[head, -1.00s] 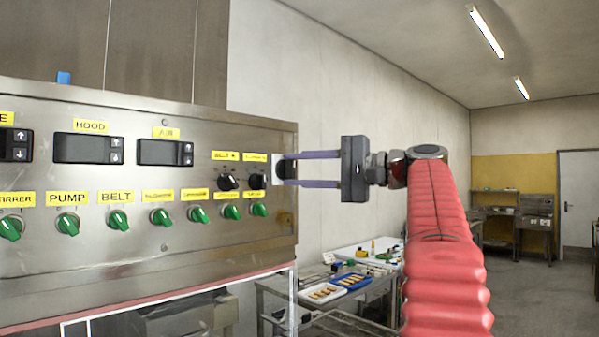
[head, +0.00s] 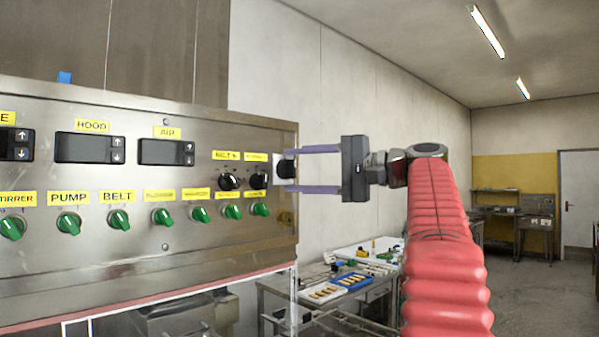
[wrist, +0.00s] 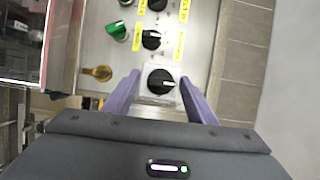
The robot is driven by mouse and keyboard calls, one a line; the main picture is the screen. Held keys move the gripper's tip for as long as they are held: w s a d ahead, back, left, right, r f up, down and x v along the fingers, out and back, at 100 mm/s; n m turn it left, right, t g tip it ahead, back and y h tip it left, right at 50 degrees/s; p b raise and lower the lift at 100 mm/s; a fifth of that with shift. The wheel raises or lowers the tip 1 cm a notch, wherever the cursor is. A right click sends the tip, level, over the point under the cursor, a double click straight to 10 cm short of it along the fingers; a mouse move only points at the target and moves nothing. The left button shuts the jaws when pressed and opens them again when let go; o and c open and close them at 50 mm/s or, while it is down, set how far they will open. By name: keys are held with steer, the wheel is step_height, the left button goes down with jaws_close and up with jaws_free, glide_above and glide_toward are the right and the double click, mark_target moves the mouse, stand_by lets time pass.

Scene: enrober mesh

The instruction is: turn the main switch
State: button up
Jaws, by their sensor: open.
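The main switch is probably the black rotary knob (wrist: 159,82) on a pale square plate at the end of the panel. Its white mark points right in the wrist view. In the head view the black knob (head: 286,168) shows at the panel's right edge. My gripper (head: 282,169) is open, with one purple finger above the knob and one below. In the wrist view my gripper (wrist: 160,79) has a finger on each side of the knob, with visible gaps. Nothing is held. Whether the fingertips reach the plate is unclear.
The steel control panel (head: 120,250) carries several green knobs, including the BELT knob (head: 119,219), and black knobs (head: 229,181) close by. A brass fitting (wrist: 97,73) sits near the switch. A table with trays (head: 351,281) stands beyond. Open floor lies right.

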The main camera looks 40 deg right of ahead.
steer(key=v, duration=1.3)
steer(key=shift+s, duration=0.4)
steer(key=shift+d, duration=0.15)
